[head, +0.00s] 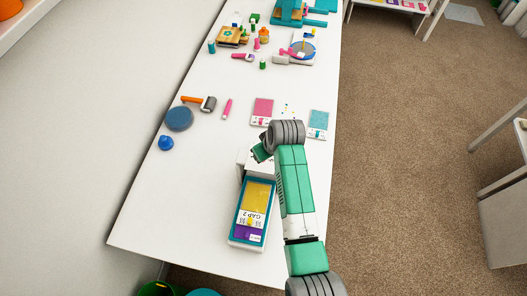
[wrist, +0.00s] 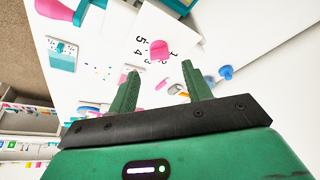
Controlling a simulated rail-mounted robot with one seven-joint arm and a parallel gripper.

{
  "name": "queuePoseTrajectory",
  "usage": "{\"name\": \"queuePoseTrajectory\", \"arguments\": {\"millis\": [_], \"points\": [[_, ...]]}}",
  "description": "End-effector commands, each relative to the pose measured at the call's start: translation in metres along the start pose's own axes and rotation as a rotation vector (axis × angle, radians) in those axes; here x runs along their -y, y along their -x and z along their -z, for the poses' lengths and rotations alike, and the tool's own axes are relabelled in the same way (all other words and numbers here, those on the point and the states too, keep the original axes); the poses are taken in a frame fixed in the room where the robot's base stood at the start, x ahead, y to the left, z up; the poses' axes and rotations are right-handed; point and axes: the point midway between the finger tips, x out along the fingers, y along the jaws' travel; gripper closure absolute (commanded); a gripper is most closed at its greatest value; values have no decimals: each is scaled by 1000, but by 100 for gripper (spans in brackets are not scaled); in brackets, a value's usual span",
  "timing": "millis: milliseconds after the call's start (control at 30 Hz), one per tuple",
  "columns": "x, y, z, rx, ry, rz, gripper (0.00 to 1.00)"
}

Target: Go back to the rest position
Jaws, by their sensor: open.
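My gripper (head: 262,152) hangs over the near part of the white table, at the end of my green arm. In the wrist view its two green fingers (wrist: 160,80) stand apart with nothing held between them. Beyond the fingertips is a white dial face with numbers and a pink knob (wrist: 159,49). I cannot tell whether the fingertips touch anything. In the head view a white box (head: 243,159) is partly hidden behind my gripper.
A teal-framed box with a yellow and purple panel (head: 254,204) stands near the table's (head: 185,225) front edge. A blue disc (head: 179,118), a roller (head: 208,103) and pink (head: 263,110) and teal (head: 318,122) cards lie farther back. Craft items crowd the far end. The front left is clear.

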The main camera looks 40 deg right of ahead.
Motion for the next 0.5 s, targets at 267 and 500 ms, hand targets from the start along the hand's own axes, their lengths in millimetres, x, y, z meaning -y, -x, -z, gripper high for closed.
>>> {"name": "queuePoseTrajectory", "arguments": {"millis": [267, 500], "points": [[0, 31, 0, 1, 0, 0, 51], [0, 31, -1, 1, 0, 0, 51]]}}
